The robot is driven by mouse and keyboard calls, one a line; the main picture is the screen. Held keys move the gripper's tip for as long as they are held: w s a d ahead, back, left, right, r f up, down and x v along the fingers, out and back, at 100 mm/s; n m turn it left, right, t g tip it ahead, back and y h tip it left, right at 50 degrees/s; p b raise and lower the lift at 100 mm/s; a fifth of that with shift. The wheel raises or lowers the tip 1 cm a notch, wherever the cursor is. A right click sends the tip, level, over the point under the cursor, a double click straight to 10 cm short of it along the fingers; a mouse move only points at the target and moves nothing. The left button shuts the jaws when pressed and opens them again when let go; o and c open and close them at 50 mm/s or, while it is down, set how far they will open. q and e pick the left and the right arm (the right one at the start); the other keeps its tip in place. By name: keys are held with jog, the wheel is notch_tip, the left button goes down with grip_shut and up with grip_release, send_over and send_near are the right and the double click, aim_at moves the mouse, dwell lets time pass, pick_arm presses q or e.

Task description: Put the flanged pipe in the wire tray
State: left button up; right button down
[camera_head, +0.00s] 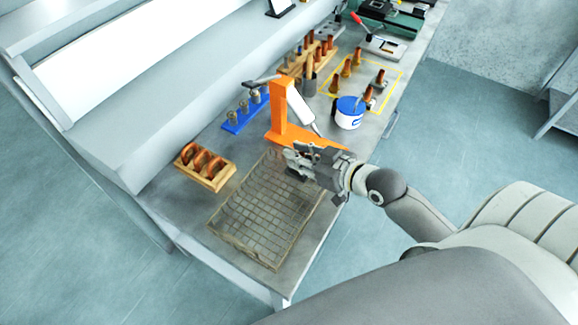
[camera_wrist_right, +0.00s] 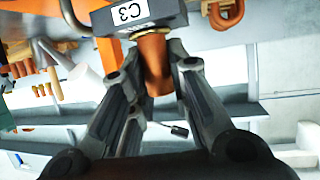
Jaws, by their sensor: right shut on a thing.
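The wire tray (camera_head: 262,212) lies empty on the near end of the workbench in the head view. My right gripper (camera_head: 294,160) is above the tray's far right corner. In the head view the held pipe is mostly hidden by the fingers. My left gripper is not in view.
An orange stand (camera_head: 284,110) with a white tube stands just behind the gripper. A wooden rack (camera_head: 205,167) with copper rings is left of the tray. A blue rack (camera_head: 243,113), a blue-and-white tub (camera_head: 349,112) and several copper fittings in a yellow outline (camera_head: 398,88) stand farther back.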

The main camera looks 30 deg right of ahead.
aim_at(289, 171)
jog(key=shift+w+a+f, duration=0.35)
jog(key=shift+a+f, duration=0.05)
jog(key=shift+f, duration=0.15)
jog(key=shift+w+a+f, duration=0.3)
jog(key=shift+a+f, duration=0.1)
jog(key=shift+f, duration=0.1)
jog(key=f, duration=0.1)
jog(key=f+p, duration=0.1)
jog(key=f, duration=0.1)
jog(key=shift+w+a, duration=0.1)
jog(key=shift+a, duration=0.2)
jog(key=shift+f, duration=0.45)
jog(key=shift+f, duration=0.2)
jog(key=c, duration=1.3)
grip_release()
jog(key=shift+c, duration=0.2)
jog(key=shift+r, duration=0.1)
